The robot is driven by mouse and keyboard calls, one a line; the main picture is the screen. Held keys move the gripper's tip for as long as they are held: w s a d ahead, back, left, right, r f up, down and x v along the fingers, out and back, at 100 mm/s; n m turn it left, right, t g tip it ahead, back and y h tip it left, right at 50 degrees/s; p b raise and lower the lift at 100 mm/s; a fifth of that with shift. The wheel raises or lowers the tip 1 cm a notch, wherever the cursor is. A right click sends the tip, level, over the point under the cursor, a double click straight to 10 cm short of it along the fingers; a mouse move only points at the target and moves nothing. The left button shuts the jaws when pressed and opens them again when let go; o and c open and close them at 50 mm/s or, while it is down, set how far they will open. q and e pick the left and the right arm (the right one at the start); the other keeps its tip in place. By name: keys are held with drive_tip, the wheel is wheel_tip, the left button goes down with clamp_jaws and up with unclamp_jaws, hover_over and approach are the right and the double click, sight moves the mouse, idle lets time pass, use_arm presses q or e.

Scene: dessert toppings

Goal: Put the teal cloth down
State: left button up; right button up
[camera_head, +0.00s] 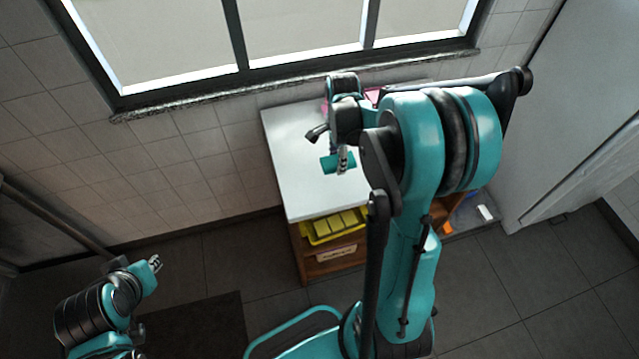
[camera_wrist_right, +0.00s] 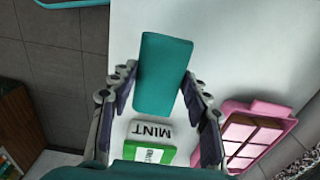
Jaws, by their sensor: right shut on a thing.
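The teal cloth (camera_head: 328,165) is a small folded block above the white tabletop (camera_head: 300,190). My right gripper (camera_head: 342,160) is shut on it. In the right wrist view the cloth (camera_wrist_right: 162,75) sits between the two fingers (camera_wrist_right: 160,92), one at each side. I cannot tell whether its underside touches the tabletop. My left gripper (camera_head: 155,264) is low at the left, away from the table and holding nothing that I can see; its jaw opening is too small to judge.
A green and white box marked MINT (camera_wrist_right: 155,148) lies on the tabletop near the cloth. A pink tray with compartments (camera_wrist_right: 284,122) is to its right. A yellow bin (camera_head: 318,238) is on the shelf below. The tabletop's front left part is clear.

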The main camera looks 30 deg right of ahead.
drive_tip(key=b, duration=0.1)
hover_over(320, 188)
wheel_tip(320, 188, down, 4)
drive_tip(key=shift+a+r, duration=0.1)
drive_tip(key=shift+r, duration=0.05)
wheel_tip(320, 188, down, 4)
drive_tip(key=shift+r+b, duration=0.1)
drive_tip(key=shift+b, duration=0.85)
drive_tip(key=shift+f, duration=0.2)
drive_tip(key=o, duration=1.2)
drive_tip(key=shift+r, duration=0.1)
drive_tip(key=shift+r, duration=0.1)
